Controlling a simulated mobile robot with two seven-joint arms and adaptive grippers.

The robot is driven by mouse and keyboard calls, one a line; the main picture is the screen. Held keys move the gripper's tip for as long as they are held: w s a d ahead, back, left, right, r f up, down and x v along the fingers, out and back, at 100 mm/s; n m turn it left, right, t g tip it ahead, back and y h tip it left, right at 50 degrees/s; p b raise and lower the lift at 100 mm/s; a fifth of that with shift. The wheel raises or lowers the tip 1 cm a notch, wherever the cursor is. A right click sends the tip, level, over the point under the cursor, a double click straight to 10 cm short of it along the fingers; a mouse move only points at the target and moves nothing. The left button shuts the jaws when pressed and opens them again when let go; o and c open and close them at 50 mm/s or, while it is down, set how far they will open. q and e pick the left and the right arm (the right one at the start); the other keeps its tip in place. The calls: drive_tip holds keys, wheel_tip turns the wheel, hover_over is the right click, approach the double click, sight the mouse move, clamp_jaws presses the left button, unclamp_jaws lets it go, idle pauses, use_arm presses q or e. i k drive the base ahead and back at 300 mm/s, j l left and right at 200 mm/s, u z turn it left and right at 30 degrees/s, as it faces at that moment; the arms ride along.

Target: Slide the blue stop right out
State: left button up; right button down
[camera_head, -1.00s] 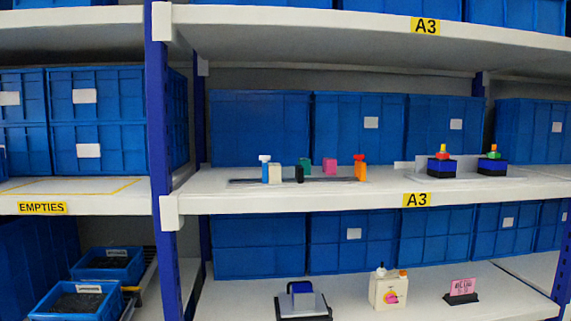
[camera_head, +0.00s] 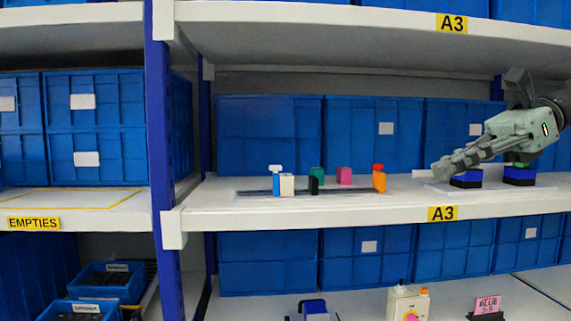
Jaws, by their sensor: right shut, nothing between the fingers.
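The blue stop (camera_head: 276,185) stands upright at the left part of a dark rail (camera_head: 254,194) on the middle shelf, with a white T-shaped top. A cream block (camera_head: 287,185) stands right beside it. My right gripper (camera_head: 438,174) comes in from the right above the same shelf, its fingers pointing left and shut with nothing in them. It is well to the right of the blue stop and apart from it, in front of the blue-black boxes. My left gripper is not in view.
A black piece (camera_head: 314,185), green piece (camera_head: 318,174), pink block (camera_head: 344,175) and orange stop (camera_head: 379,180) with red top stand along the rail. Two blue-black boxes (camera_head: 466,180) sit at right. Blue crates (camera_head: 270,130) line the back. The shelf's front strip is clear.

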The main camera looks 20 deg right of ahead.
sight(276, 186)
drive_tip(key=i, duration=1.25)
